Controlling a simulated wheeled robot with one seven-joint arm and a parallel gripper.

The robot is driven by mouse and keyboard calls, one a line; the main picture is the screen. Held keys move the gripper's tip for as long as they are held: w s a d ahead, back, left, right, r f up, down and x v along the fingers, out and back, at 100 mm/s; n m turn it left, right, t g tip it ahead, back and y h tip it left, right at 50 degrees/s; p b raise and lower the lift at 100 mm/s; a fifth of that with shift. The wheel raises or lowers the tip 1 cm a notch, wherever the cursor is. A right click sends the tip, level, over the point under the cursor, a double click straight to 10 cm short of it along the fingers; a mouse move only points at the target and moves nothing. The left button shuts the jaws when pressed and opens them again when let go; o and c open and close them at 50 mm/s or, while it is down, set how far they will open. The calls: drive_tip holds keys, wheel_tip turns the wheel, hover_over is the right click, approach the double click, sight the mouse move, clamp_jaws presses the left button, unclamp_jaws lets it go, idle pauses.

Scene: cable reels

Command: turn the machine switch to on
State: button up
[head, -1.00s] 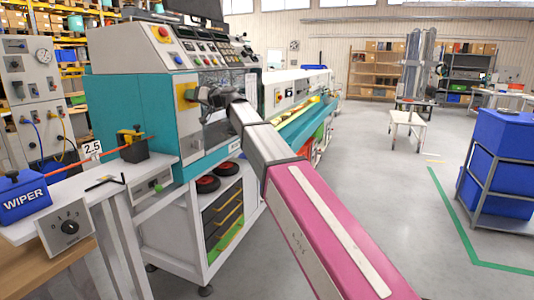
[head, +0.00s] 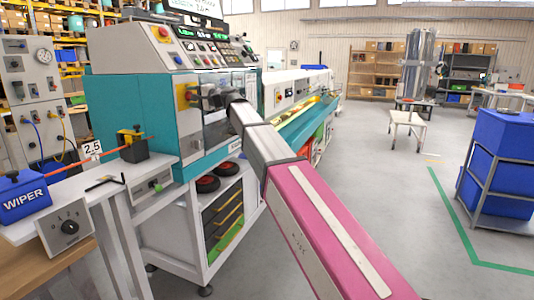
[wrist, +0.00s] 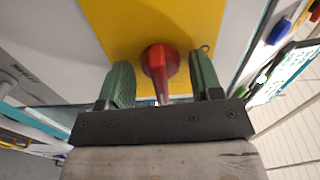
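The machine switch is a red knob (wrist: 158,62) on a yellow plate (wrist: 120,25) in the wrist view; its narrow handle points toward the bottom of the picture. The yellow plate also shows on the machine's front (head: 181,98) in the head view. My gripper (wrist: 161,70) is open, with one green finger on each side of the knob and a visible gap to each. In the head view my gripper (head: 214,98) is in front of the switch.
A grey box with a black dial (head: 69,227) and a blue wiper block (head: 22,195) are on the left bench. A red emergency button (head: 164,31) is above on the console. Blue bins (head: 500,145) stand at the right; the floor between is clear.

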drive_tip(key=shift+s+d, duration=0.1)
drive_tip(key=shift+d, duration=0.05)
idle(0.4)
drive_tip(key=v, duration=0.7)
drive_tip(key=shift+d, duration=0.35)
idle(0.3)
drive_tip(key=shift+s+f, duration=0.1)
drive_tip(key=s+d+f+n+g+h, duration=0.1)
drive_tip(key=d+f+h, duration=0.35)
drive_tip(key=f, duration=0.75)
drive_tip(key=s+d+f+h, duration=0.1)
drive_tip(key=s+d+f, duration=0.1)
drive_tip(key=d+f, duration=0.8)
drive_tip(key=s+d+f+n+g+h, duration=0.1)
drive_tip(key=d+f+h, duration=0.3)
drive_tip(key=f, duration=1.1)
drive_tip(key=s+d+f+n+g+h, duration=0.1)
drive_tip(key=s+d+f+g+h, duration=0.4)
drive_tip(key=s+d+f, duration=1.4)
drive_tip(key=d+f+h, duration=0.2)
drive_tip(key=d+f, duration=0.1)
drive_tip(key=shift+d+n, duration=0.25)
drive_tip(key=shift+n, duration=0.05)
drive_tip(key=shift+s, duration=0.15)
